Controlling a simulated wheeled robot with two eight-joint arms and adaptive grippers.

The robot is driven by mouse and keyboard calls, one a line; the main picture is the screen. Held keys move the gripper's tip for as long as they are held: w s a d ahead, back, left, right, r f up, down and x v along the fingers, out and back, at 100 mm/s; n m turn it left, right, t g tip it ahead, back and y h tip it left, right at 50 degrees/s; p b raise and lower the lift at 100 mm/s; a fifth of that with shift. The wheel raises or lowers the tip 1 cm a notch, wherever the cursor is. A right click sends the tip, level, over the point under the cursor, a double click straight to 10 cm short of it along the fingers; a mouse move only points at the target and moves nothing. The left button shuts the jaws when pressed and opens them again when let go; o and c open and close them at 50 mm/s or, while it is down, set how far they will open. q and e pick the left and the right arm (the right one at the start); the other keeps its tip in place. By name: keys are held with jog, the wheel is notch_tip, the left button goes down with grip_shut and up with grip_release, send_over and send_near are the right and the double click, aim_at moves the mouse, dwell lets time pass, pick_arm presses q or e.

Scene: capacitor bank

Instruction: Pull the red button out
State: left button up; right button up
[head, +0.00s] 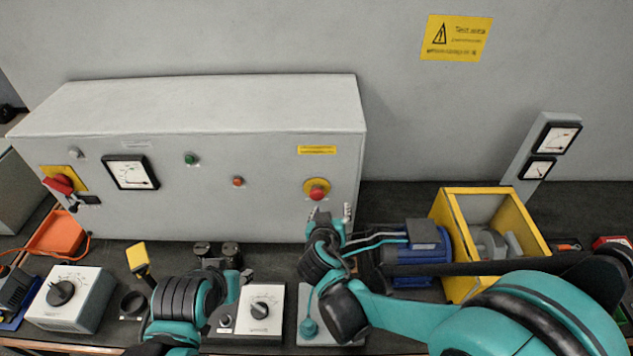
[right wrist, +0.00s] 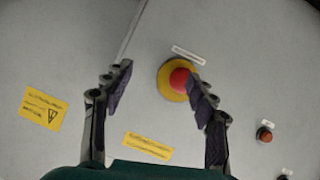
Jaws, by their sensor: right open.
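The red button (head: 317,188) is a mushroom head on a yellow ring at the right of the grey cabinet's front (head: 260,210). In the right wrist view the red button (right wrist: 180,79) lies close to the right-hand finger, whose tip overlaps its edge. My right gripper (head: 331,213) is open and empty, just below the button in the head view. In the right wrist view its fingers (right wrist: 160,77) point at the panel, with the button off-centre between them. I cannot tell whether the finger touches it. My left gripper (head: 236,272) is low in front of the cabinet, its fingers unclear.
The cabinet also carries a small red-orange button (head: 238,181), a green button (head: 190,159), a meter (head: 130,172) and a red rotary switch (head: 60,184). A blue motor (head: 415,262) and a yellow frame (head: 535,225) stand right of the right gripper. Dial boxes crowd the bench front.

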aim_at(317, 196)
pick_arm(q)
jog(key=shift+s+r, duration=0.2)
jog(key=shift+r, duration=0.05)
pick_arm(e)
jog(key=shift+n+t+y, duration=0.3)
jog(key=shift+t, duration=0.4)
jog(key=w+a, duration=0.1)
jog(key=w, duration=0.1)
jog(key=w+a+f, duration=0.1)
jog(key=w, duration=0.2)
jog(key=w+a+f, duration=0.1)
jog(key=w, duration=0.2)
jog(key=shift+a, duration=0.35)
jog(key=shift+s, duration=0.1)
